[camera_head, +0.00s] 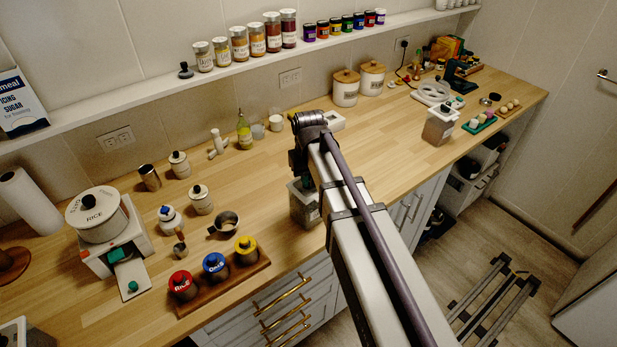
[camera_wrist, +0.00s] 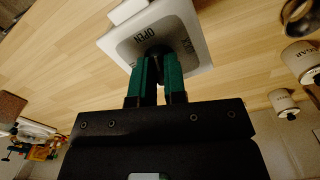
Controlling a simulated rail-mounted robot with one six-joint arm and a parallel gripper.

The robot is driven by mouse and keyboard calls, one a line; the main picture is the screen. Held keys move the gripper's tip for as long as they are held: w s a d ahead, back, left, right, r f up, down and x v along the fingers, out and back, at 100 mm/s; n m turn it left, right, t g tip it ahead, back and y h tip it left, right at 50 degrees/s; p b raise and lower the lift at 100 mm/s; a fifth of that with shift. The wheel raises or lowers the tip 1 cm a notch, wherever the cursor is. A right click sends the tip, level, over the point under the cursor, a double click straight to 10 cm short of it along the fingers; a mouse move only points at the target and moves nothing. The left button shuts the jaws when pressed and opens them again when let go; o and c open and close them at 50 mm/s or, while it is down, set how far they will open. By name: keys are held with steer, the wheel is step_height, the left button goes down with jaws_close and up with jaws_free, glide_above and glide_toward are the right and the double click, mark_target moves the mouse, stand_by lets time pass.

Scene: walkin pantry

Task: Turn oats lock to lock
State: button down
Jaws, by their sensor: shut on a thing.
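In the wrist view, a white square lid (camera_wrist: 120,42) with a grey recessed face carries a dark round lock knob (camera_wrist: 158,50). The word OPEN is printed left of the knob, and a partly hidden word stands at its right. My gripper (camera_wrist: 159,68), with green fingers, is shut on the knob, which is mostly hidden between the fingertips. In the head view, a clear-sided container (camera_head: 304,208) stands near the counter's front edge under my arm. Its top and my gripper are largely hidden there, and I cannot read any oats label on it.
A wooden tray (camera_head: 262,262) with red, blue and yellow-lidded jars stands to the left. A metal cup (camera_head: 227,222) and white canisters (camera_head: 200,200) are behind it. A similar white-lidded container (camera_head: 440,124) stands to the right. Bare counter (camera_head: 385,135) lies between the containers.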

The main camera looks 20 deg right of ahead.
steer(key=m, duration=1.4)
stand_by(0.4)
steer(key=c, duration=1.2)
jaws_free()
steer(key=shift+o, duration=0.2)
steer(key=shift+r, duration=0.1)
step_height(320, 180, up, 11)
steer(key=p, duration=1.1)
